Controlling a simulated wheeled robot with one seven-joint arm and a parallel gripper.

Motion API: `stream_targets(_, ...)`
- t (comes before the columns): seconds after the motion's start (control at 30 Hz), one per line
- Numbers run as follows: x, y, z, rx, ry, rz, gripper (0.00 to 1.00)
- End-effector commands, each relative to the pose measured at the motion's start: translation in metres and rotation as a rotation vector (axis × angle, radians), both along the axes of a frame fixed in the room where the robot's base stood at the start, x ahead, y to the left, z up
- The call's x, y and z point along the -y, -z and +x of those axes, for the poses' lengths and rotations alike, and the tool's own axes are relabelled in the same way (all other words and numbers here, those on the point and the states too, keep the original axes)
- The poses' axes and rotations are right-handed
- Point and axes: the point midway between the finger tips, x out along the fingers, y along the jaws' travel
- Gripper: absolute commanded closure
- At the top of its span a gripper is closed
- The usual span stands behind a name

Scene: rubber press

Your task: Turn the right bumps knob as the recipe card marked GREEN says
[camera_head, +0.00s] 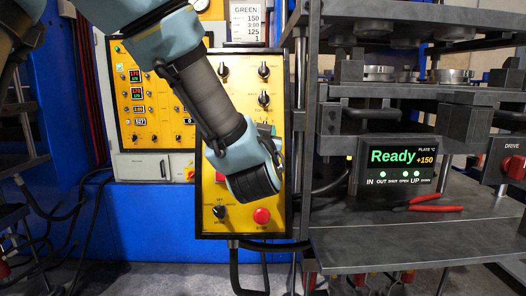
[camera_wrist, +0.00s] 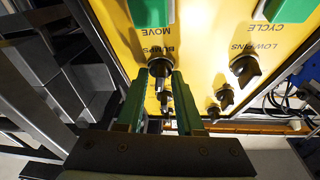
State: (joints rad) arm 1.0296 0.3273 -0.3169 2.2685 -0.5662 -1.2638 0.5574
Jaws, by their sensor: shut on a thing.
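The recipe card (camera_head: 248,22) marked GREEN is above the yellow control panel in the head view and reads 150, 3:00, 125 and 1; its small row labels are hard to read. In the wrist view, upside down, the black bumps knob (camera_wrist: 160,67) sits by the word BUMPS on the yellow panel (camera_wrist: 203,55). My gripper (camera_wrist: 159,76) has its green fingers on either side of this knob and is shut on it. The knob's exact pointer setting is unclear. In the head view my wrist covers the knob and fingers.
Other black knobs (camera_wrist: 245,68) sit close by on the panel, and green blocks (camera_wrist: 151,10) stick out beside it. A red stop button (camera_head: 262,216) is below my wrist. The press display (camera_head: 397,162) reads Ready, +150. Red-handled pliers (camera_head: 430,204) lie on the press table.

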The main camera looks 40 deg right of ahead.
Motion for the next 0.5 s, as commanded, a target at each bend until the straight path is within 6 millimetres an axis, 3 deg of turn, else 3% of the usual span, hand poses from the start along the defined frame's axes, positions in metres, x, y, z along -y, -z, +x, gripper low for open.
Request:
stream_targets(0.03,0.0008,0.0079,-0.0017,-0.025,-0.012,-0.033,1.00)
stream_targets(0.5,0.0023,0.0037,-0.0024,-0.221,-0.124,-0.264,1.00)
